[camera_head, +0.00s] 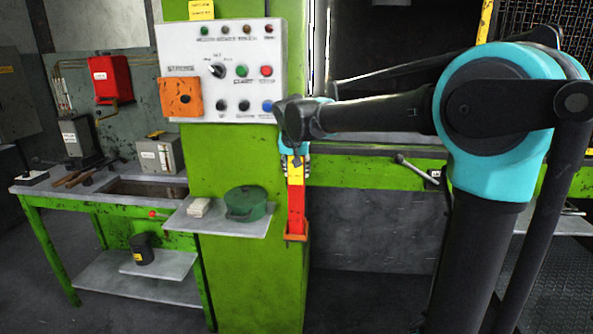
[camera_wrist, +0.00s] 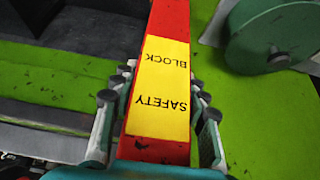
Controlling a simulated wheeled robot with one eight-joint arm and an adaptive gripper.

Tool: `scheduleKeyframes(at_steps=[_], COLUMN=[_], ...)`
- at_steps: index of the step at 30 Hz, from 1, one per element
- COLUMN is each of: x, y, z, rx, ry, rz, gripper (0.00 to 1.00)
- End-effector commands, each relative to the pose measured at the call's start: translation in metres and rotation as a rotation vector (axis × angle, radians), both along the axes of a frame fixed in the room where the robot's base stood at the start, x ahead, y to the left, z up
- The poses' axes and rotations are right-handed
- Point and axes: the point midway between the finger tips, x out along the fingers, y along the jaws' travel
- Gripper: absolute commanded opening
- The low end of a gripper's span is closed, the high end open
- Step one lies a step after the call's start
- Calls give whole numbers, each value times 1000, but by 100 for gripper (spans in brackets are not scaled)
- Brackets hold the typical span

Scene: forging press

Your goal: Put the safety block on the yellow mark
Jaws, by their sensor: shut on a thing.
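The safety block (camera_head: 296,212) is a long red bar with a yellow label, upright in front of the green press column. Its lower end is at a small orange-red holder (camera_head: 295,237) on the column. My gripper (camera_head: 296,165) is shut on its upper part. In the wrist view the block (camera_wrist: 160,90) lies between both fingers of my gripper (camera_wrist: 158,110), its label reading "SAFETY BLOCK". I cannot tell whether the block still sits in the holder. No yellow mark is clearly identifiable; the press opening is partly hidden behind my arm.
A control panel (camera_head: 217,72) with an orange box is above left of the block. A lever (camera_head: 415,168) projects from the green press bed at right. A workbench (camera_head: 100,195) stands at left.

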Motion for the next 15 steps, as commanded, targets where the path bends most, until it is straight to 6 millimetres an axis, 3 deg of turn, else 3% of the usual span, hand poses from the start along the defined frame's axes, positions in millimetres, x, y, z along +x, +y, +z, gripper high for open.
scheduleKeyframes(at_steps=[6, 7, 11, 15], x=[0, 0, 0, 0], y=[0, 0, 0, 0], z=[-3, -4, -3, -3], rx=[0, 0, 0, 0], ry=[-1, 0, 0, 0], rz=[0, 0, 0, 0], gripper=[0, 46, 63, 65])
